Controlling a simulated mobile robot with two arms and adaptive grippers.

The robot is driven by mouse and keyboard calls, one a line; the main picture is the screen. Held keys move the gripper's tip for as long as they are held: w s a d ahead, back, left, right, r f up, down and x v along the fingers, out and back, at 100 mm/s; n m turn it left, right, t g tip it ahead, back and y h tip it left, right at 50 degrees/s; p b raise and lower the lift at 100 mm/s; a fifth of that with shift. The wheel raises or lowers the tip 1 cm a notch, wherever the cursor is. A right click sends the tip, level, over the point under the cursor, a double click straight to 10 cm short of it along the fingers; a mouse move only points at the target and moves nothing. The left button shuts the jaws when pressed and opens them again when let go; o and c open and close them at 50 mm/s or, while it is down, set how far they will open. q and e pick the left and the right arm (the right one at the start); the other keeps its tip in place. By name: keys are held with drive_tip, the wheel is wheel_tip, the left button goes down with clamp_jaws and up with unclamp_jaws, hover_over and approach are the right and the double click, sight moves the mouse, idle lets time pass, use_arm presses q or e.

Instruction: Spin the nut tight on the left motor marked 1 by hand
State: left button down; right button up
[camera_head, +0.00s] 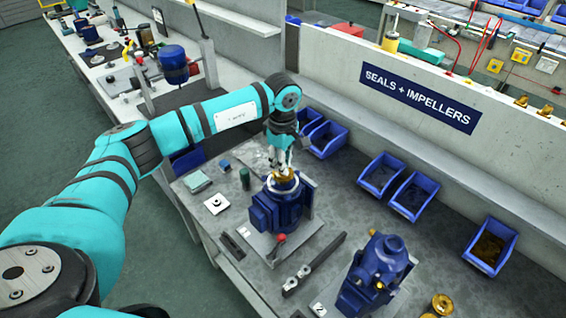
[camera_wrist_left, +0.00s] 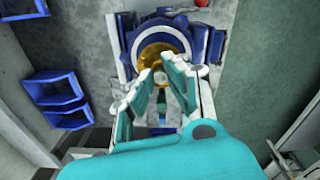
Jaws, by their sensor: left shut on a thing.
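The left blue motor (camera_head: 265,212) stands upright on a plate on the grey bench. A brass nut (camera_head: 285,175) sits at its top, inside a pale ring. My left gripper (camera_head: 280,163) points down onto the nut from above and is shut on it. In the left wrist view the fingers (camera_wrist_left: 165,78) reach the brass nut (camera_wrist_left: 150,58) over the blue motor (camera_wrist_left: 128,38), and they hide part of it. A small white tag (camera_head: 243,231) lies in front of the motor; its mark is too small to read. My right gripper is not in view.
A second blue motor (camera_head: 372,280) stands to the right, with a brass part (camera_head: 441,304) beside it. Blue bins (camera_head: 413,196) line the back wall. A green cylinder (camera_head: 245,178) stands left of the left motor.

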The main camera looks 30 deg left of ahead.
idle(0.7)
use_arm(q)
drive_tip(key=shift+f+b, duration=0.25)
drive_tip(key=shift+b, duration=0.2)
drive_tip(key=shift+c, duration=0.6)
unclamp_jaws()
idle(0.4)
drive_tip(key=shift+r, duration=0.2)
drive_tip(key=shift+r+p, duration=2.35)
drive_tip(key=shift+r, duration=2.05)
drive_tip(key=shift+d+f, duration=0.1)
